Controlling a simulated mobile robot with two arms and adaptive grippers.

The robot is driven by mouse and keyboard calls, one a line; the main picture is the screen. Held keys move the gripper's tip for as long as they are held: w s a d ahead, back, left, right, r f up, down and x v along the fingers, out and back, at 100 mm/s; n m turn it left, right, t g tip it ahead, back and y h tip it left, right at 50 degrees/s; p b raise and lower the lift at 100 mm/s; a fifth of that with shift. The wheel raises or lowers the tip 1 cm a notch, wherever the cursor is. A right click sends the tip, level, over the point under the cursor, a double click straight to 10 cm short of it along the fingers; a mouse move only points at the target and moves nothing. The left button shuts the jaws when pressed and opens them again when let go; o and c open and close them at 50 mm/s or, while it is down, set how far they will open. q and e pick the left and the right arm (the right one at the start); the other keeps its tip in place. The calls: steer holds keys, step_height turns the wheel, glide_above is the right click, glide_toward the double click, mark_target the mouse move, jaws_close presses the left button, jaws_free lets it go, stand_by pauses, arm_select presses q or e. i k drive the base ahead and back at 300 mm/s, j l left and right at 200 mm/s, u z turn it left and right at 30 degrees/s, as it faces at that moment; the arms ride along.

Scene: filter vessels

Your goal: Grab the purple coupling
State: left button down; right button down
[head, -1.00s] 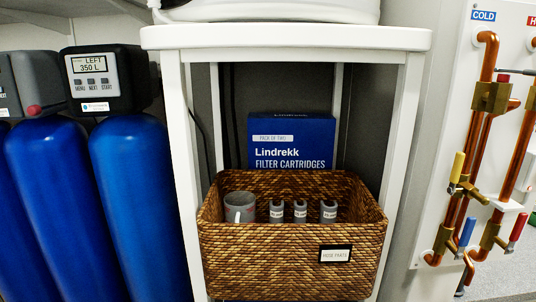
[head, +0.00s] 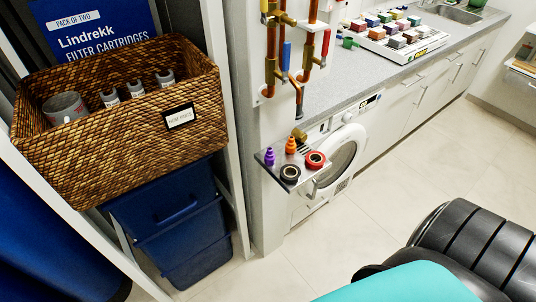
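A small purple coupling (head: 269,158) stands upright at the left end of a small grey shelf (head: 303,180). The shelf sticks out below the copper pipes, in front of the washing machine. An orange coupling (head: 291,146) of similar shape stands just behind and to the right of the purple one. Neither of my grippers shows in the head view, so their state cannot be seen.
A wicker basket (head: 120,150) of grey parts is at left. A washing machine (head: 347,152) stands behind. Open floor (head: 390,175) lies to the right.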

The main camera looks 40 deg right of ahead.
mark_target(270, 156)
steer(key=i+j+z, duration=0.15)
steer(key=z, duration=0.3)
steer(key=i+j+z, duration=0.1)
steer(key=z, duration=0.35)
steer(key=j+z, duration=0.35)
steer(key=z, duration=0.15)
